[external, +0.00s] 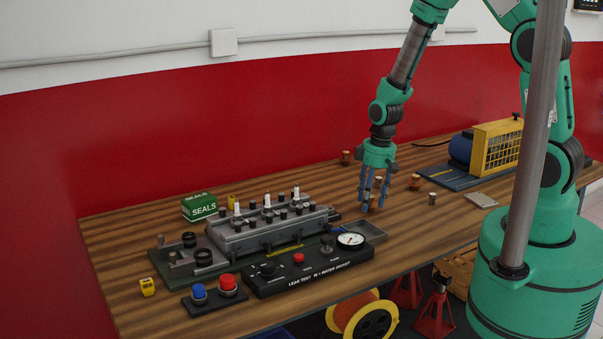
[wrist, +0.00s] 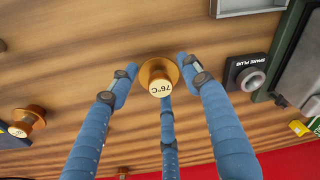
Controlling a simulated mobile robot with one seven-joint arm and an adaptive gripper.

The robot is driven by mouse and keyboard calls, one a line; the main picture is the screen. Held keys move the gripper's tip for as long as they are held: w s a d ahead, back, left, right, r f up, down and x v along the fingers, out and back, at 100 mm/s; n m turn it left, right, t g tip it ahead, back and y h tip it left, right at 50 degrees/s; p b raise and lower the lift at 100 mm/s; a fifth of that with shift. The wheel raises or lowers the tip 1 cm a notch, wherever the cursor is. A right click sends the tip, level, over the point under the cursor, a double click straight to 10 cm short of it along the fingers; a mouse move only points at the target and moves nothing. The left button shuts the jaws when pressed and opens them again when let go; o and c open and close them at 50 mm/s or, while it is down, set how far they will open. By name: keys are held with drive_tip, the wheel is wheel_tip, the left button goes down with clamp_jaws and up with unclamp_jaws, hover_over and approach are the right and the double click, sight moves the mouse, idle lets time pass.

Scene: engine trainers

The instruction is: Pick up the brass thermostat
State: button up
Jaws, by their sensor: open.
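A brass thermostat (wrist: 153,70) with a round pale face marked 76°C stands on the wooden bench in the wrist view. My gripper (wrist: 158,82) has its blue fingers spread around it, with the fingertips close to its sides. I cannot tell whether any finger touches it. In the external view my gripper (external: 373,205) points down at the bench, right of the engine trainer, and its fingers largely hide what is between them. A second brass piece (wrist: 27,120) with a pale face stands at the left in the wrist view.
The cylinder head (external: 265,233) and black leak test panel (external: 310,263) stand left of my gripper. A brass piece (external: 415,183) and a small grey cylinder (external: 432,199) stand to its right. A spare plug holder (wrist: 248,73) sits right of the fingers.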

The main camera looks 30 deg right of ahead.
idle(0.3)
drive_tip(key=c, duration=0.8)
drive_tip(key=shift+c, duration=0.2)
drive_tip(key=shift+r, duration=0.15)
drive_tip(key=shift+r, duration=0.45)
wheel_tip(320, 180, up, 3)
drive_tip(key=shift+s+f+p, duration=0.15)
drive_tip(key=shift+p, duration=0.4)
drive_tip(key=s+d, duration=0.1)
drive_tip(key=s, duration=0.4)
drive_tip(key=s+d, duration=0.1)
drive_tip(key=s, duration=0.4)
drive_tip(key=s+d+r+p, duration=0.1)
drive_tip(key=s, duration=0.4)
drive_tip(key=shift+s+d+r, duration=0.1)
drive_tip(key=shift+s+d, duration=0.05)
drive_tip(key=shift+d, duration=0.25)
